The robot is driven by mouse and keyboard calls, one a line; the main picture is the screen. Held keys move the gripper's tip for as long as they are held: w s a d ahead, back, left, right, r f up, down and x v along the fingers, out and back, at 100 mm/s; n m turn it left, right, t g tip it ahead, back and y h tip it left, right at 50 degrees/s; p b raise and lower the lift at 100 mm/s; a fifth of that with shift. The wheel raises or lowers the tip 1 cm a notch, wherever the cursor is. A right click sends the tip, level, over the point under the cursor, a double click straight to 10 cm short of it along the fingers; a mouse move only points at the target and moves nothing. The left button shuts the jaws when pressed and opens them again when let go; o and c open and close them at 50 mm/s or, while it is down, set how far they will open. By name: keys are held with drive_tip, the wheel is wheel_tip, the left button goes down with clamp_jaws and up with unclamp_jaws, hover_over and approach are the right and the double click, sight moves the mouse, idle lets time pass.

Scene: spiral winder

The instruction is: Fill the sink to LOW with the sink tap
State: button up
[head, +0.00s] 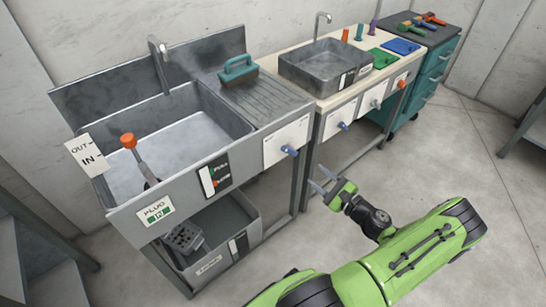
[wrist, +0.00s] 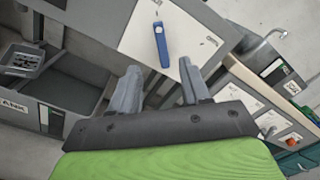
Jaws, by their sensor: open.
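The large metal sink (head: 118,172) stands at left in the head view, with a spout (head: 158,62) over its back edge. I cannot tell whether its pale floor is under water. A gauge (head: 215,179) on its front has a green mark above and a red one below. In the wrist view the lever (wrist: 161,44) lies ahead of my gripper (wrist: 159,68), lined up between the fingers. My gripper (head: 321,179) is open and empty, apart from the lever.
An orange-knobbed plug lever (head: 128,141) stands by the OUT/IN plate (head: 86,155). Open floor lies right of my arm.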

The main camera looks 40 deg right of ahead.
sight(288, 151)
drive_tip(key=w+b, duration=0.1)
drive_tip(key=w, duration=0.6)
drive_tip(key=w+b, duration=0.2)
drive_tip(key=w, duration=0.5)
drive_tip(key=shift+w+a, duration=0.2)
drive_tip(key=shift+w, duration=0.6)
clamp_jaws()
